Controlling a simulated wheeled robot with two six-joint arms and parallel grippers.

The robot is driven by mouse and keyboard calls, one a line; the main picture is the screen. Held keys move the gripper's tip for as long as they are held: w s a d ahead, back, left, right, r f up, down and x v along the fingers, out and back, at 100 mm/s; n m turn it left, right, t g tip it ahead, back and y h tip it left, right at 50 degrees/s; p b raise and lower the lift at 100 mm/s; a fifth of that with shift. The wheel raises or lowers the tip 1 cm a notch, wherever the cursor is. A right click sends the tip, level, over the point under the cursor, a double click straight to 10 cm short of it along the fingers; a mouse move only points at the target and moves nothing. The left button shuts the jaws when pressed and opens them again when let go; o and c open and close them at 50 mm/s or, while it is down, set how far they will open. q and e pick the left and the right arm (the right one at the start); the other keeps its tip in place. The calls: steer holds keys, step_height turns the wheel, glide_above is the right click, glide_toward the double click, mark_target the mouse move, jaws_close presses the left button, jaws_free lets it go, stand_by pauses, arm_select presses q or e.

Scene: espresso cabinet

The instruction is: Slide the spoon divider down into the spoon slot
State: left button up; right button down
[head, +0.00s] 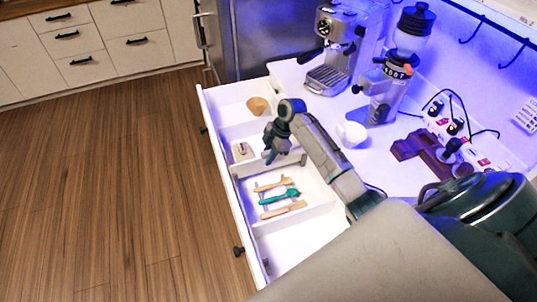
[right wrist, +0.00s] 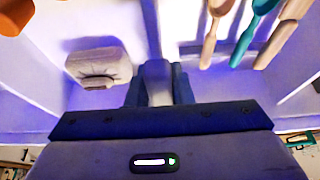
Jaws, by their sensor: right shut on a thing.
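The spoon divider (head: 285,161) is a pale grey panel that stands upright across the open drawer (head: 285,246), between the small-box compartment and the spoon compartment. My right gripper (head: 271,153) is above it, shut on its upper part. In the right wrist view, the gripper fingers (right wrist: 159,84) close around a grey piece of the divider (right wrist: 157,72). The spoon slot is hidden by the divider and gripper. I cannot tell how deep the divider sits. My left gripper is not in view.
Tan (head: 272,185), teal (head: 280,197) and pinkish (head: 284,210) spoons lie beside the divider. A small pale box (head: 242,151) and a tan cup (head: 257,106) are in other compartments. An espresso machine (head: 334,50), grinder (head: 388,85) and white cup (head: 351,133) stand on the counter.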

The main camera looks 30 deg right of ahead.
steer(key=shift+f+b, duration=0.75)
steer(key=shift+f, duration=0.55)
steer(key=c, duration=1.2)
jaws_free()
steer(key=b+v, duration=0.3)
steer(key=v, duration=0.7)
steer(key=shift+d, duration=0.1)
steer(key=shift+r, duration=0.4)
